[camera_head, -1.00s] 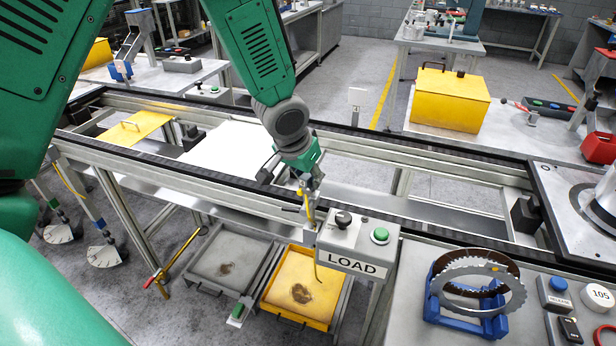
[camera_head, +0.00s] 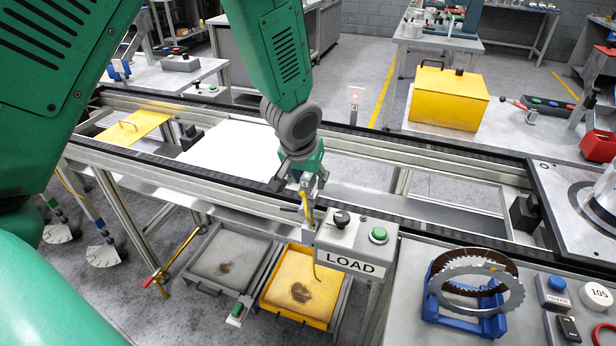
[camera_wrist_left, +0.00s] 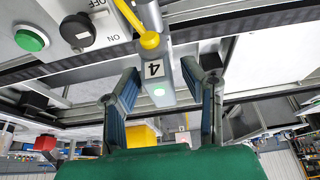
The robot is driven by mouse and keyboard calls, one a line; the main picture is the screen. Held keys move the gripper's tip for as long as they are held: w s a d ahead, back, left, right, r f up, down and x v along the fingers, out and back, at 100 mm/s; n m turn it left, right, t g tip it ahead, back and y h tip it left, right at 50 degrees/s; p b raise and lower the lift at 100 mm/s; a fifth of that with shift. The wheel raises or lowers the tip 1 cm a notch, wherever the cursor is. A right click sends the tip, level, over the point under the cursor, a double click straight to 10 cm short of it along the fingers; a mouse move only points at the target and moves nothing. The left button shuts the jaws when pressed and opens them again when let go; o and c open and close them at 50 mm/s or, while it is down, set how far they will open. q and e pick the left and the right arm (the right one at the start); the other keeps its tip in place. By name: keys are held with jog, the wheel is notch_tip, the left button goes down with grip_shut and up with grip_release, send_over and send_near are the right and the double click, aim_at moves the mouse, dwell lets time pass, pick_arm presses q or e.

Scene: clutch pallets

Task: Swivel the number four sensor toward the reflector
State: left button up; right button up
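The number four sensor (camera_wrist_left: 153,74) is a grey block with a white "4" label and a lit green lamp, under a yellow knob in the left wrist view. My left gripper (camera_wrist_left: 161,82) has one finger on each side of it, with narrow gaps showing, so it looks open around the sensor. In the head view my left gripper (camera_head: 308,187) is at the conveyor's near rail, left of the LOAD box, and mostly hides the sensor. The reflector (camera_head: 355,96) is a small pale square plate on a post beyond the far rail, with a red spot on it. My right gripper is out of view.
The LOAD box (camera_head: 357,240) with a black knob and green button stands close right of the gripper. A yellow cable hangs beside it. A grey tray (camera_head: 197,281) and a yellow tray (camera_head: 277,309) lie below. A blue stand (camera_head: 440,312) holds toothed rings at right.

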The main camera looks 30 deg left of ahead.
pick_arm(q)
jog(key=shift+w, duration=0.15)
jog(key=shift+r, duration=0.15)
jog(key=v, duration=1.1)
jog(key=shift+r, duration=0.2)
